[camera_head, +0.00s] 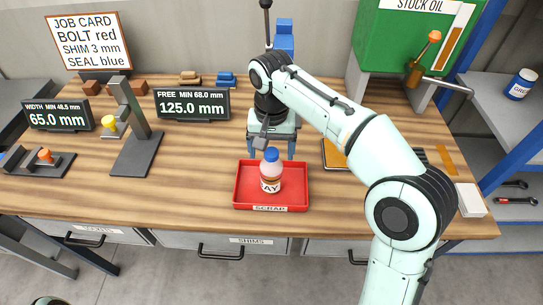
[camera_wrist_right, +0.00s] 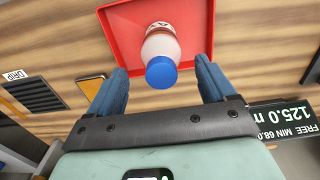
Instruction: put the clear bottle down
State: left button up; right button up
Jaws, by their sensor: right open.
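My right gripper (camera_head: 272,152) is open just behind the bottle in the head view. In the right wrist view its blue fingers (camera_wrist_right: 160,75) are spread wide, with clear gaps on both sides of the bottle. My left gripper is out of view.
Two black displays read 65.0 mm (camera_head: 58,115) and 125.0 mm (camera_head: 192,104). A dark grey stand (camera_head: 133,150) is left of the tray. A green stock oil tank (camera_head: 400,45) is at the back right. Bare wood lies left of the tray.

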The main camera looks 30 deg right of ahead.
notch_tip(320, 180, up, 7)
jog(key=shift+r+p, duration=0.1)
jog(key=shift+p, duration=0.85)
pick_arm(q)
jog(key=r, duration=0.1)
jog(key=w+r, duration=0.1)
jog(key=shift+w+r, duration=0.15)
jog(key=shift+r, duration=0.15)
